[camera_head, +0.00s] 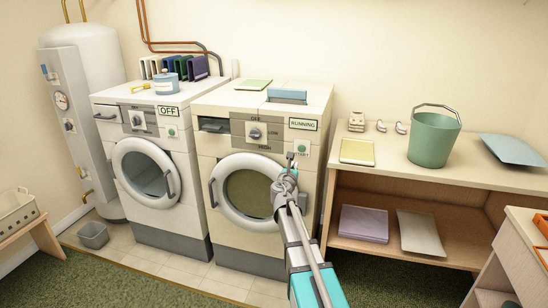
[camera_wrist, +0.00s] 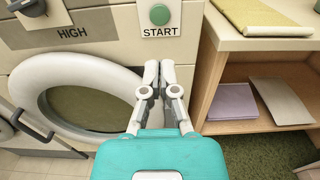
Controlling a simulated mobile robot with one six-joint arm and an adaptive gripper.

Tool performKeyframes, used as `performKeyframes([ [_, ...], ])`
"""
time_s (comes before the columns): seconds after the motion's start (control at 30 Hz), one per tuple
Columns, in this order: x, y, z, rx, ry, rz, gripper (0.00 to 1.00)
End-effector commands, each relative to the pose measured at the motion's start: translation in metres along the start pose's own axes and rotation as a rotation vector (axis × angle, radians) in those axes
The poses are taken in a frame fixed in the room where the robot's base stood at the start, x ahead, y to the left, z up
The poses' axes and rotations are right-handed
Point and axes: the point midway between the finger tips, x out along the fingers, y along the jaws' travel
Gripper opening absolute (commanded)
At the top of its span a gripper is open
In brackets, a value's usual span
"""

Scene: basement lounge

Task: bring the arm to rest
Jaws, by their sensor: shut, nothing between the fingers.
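My gripper (camera_head: 291,160) is shut and empty, raised in front of the right-hand washing machine (camera_head: 205,170). In the wrist view its closed fingertips (camera_wrist: 159,68) point at the machine's front, below the green START button (camera_wrist: 159,15) and beside the right rim of the round door (camera_wrist: 85,75). The machine's label reads RUNNING (camera_head: 303,124). I cannot tell whether the fingertips touch the front. My arm (camera_head: 312,255) reaches up from the bottom of the head view.
A second washing machine (camera_head: 150,216) labelled OFF (camera_head: 168,111) stands left. At right a wooden shelf unit (camera_head: 385,172) bears a green bucket (camera_head: 433,138), a yellow pad (camera_head: 357,151) and a grey-blue tray (camera_head: 511,149). A small grey bin (camera_head: 93,235) stands on the floor.

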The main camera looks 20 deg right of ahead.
Motion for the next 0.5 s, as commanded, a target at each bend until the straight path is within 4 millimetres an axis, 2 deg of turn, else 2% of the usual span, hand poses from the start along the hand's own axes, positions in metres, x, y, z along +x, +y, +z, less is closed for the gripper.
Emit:
performKeyframes([
  [0.27,-0.005,-0.004,-0.003,0.060,0.014,-0.019,0.00],
  [0.37,-0.013,-0.010,-0.007,0.156,0.036,-0.053,0.00],
  [0.5,-0.031,-0.022,-0.021,0.375,0.090,-0.136,0.00],
])
